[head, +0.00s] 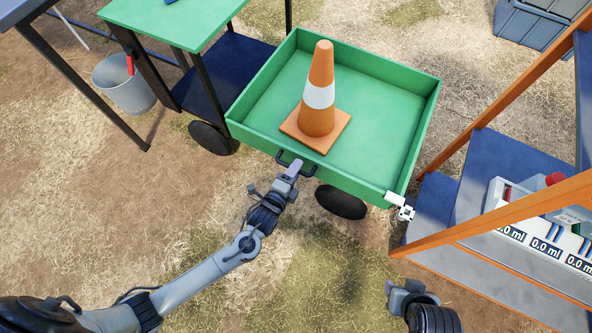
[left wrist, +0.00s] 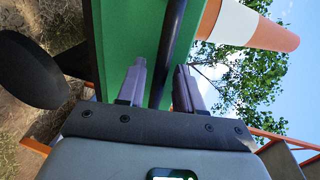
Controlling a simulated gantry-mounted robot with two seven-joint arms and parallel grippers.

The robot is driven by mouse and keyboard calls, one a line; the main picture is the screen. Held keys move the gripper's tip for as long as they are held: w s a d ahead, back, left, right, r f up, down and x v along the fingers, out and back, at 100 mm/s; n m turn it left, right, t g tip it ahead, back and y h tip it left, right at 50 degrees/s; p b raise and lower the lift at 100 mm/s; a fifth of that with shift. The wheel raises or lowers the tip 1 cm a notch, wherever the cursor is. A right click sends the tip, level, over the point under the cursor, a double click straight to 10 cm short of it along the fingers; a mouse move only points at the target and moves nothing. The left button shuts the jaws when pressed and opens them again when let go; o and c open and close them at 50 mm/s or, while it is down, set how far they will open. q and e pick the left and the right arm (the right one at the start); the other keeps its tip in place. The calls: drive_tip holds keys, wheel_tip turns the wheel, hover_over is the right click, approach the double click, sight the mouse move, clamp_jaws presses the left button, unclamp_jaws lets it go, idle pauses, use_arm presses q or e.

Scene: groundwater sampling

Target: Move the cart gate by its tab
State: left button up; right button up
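The green cart (head: 377,164) is an open tray with low walls. Its near wall (head: 333,178), apparently the gate, carries a black bar handle (head: 296,163), which may be the tab. My left gripper (head: 294,168) is at this handle. In the left wrist view, the black bar (left wrist: 168,60) runs between the two fingers of my left gripper (left wrist: 161,85), with small gaps beside it, so they look open around it. A white fitting (head: 400,205) sits at the cart's near right corner. My right gripper (head: 398,290) is low in the head view, apart from the cart; its fingers are unclear.
An orange and white cone (head: 319,95) stands in the cart. A green-topped table (head: 176,18) and grey bucket (head: 124,84) are at the left. An orange-framed blue stand (head: 455,205) with a white metering box (head: 540,235) is at the right.

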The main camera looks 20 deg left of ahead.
use_arm(q)
drive_tip(key=shift+w+d+f, duration=0.1)
drive_tip(key=shift+w, duration=0.25)
clamp_jaws()
